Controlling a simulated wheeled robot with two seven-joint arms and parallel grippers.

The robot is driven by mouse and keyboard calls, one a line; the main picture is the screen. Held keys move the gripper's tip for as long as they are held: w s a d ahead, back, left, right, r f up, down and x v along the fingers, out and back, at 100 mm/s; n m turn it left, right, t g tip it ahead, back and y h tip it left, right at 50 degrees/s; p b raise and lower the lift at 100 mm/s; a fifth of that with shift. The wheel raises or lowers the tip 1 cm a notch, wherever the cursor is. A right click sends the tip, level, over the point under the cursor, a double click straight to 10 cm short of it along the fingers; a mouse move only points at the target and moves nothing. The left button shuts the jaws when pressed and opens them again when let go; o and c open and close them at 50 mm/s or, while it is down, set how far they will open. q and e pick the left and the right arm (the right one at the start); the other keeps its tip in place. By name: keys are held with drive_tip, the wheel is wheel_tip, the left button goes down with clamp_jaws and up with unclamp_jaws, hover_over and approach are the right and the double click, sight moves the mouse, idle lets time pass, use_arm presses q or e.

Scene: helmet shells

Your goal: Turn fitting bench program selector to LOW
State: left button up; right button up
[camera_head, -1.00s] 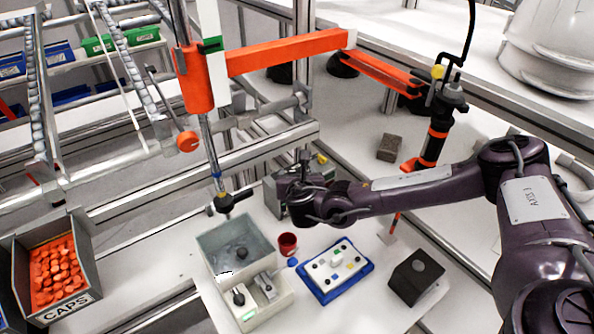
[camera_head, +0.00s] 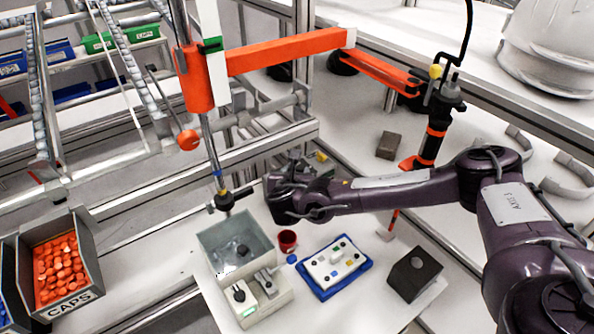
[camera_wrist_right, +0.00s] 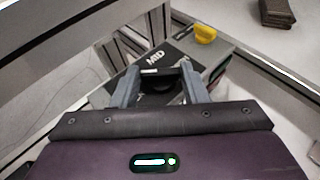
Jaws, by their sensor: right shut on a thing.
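The program selector is a dark panel on a grey box (camera_wrist_right: 182,47) in the right wrist view. Its label MID (camera_wrist_right: 156,56) is readable. The dark round knob (camera_wrist_right: 160,86) sits below the label, between the fingers of my right gripper (camera_wrist_right: 160,82), which is shut on it. A pale bar shows at the knob's upper edge, near MID. Other labels are hidden or unreadable, and I see no LOW. In the head view my right gripper (camera_head: 290,183) covers most of the selector box. My left gripper is not in view.
A yellow knob (camera_wrist_right: 205,34) is on the box, close to the fingers. An orange arm (camera_head: 290,52) spans above. A caps bin (camera_head: 58,265) is at left.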

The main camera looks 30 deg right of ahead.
drive_tip(key=shift+w+a+r+m+g+h, duration=0.1)
drive_tip(key=shift+m+g+h, duration=0.4)
drive_tip(key=shift+m+h, duration=0.15)
drive_tip(key=shift+w+a+m+g+h, duration=0.1)
drive_tip(key=shift+m+g+h, duration=0.45)
drive_tip(key=shift+m, duration=0.1)
drive_tip(key=o, duration=1)
drive_tip(key=shift+s+a, duration=0.15)
drive_tip(key=shift+b+v, duration=1.05)
drive_tip(key=shift+v, duration=2.6)
